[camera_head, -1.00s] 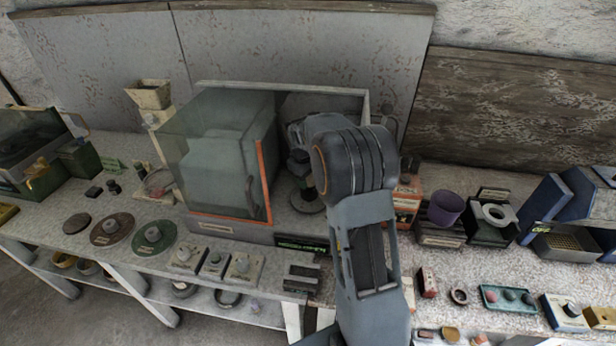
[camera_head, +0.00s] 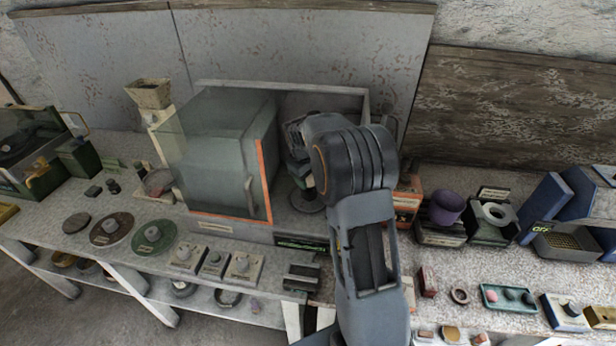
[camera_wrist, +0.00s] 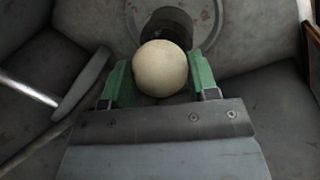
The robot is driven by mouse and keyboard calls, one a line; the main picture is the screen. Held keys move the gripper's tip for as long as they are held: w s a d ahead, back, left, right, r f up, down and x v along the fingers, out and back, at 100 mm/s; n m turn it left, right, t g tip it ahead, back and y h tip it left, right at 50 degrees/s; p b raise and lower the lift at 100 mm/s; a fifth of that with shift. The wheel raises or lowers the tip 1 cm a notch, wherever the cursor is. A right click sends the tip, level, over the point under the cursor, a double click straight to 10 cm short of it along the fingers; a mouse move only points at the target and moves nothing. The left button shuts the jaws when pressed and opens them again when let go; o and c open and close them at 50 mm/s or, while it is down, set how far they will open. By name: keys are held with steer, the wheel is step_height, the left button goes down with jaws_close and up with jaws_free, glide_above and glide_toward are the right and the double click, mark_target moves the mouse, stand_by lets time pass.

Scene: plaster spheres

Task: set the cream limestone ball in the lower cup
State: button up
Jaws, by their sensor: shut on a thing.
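In the wrist view, the cream ball (camera_wrist: 160,69) sits between the green fingertips of my gripper (camera_wrist: 160,84), which is shut on it. Just beyond the ball is a dark round opening (camera_wrist: 168,22), which looks like a cup, on a pale round plate (camera_wrist: 208,14). The ball covers part of its near side, and I cannot tell whether they touch. In the head view, my arm reaches into the glass-sided cabinet and hides the ball and most of my gripper. A round grey base (camera_head: 306,201) shows below my wrist there.
The glass panel with an orange edge (camera_head: 263,180) stands left of my arm. The cabinet's top frame (camera_head: 285,87) runs behind. A purple cup (camera_head: 446,207) and a block with a white ring (camera_head: 494,215) stand to the right. In the wrist view, a pale bar (camera_wrist: 82,86) lies left of my gripper.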

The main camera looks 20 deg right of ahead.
steer(key=shift+f+b, duration=0.65)
steer(key=shift+f, duration=0.3)
steer(key=o, duration=1)
steer(key=shift+r, duration=0.15)
steer(key=shift+r+p, duration=1.55)
steer(key=shift+r, duration=0.4)
steer(key=shift+f, duration=0.1)
